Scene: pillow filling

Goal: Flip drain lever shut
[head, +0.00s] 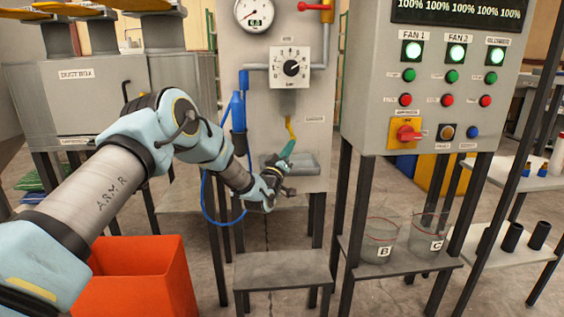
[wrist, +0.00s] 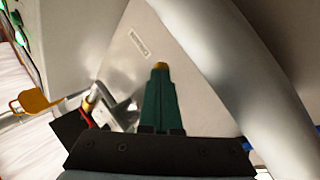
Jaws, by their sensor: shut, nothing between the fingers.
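A small yellow lever (head: 291,128), which I take to be the drain lever, hangs below the dial on the grey machine panel. My gripper (head: 290,145) is at its lower end in the head view, green fingers pointing up toward it. I cannot tell whether they touch it.
A control box (head: 440,85) stands to the right, with beakers (head: 381,240) on a shelf below. A blue hose (head: 207,195) hangs left of my gripper. An orange bin (head: 135,280) stands in front.

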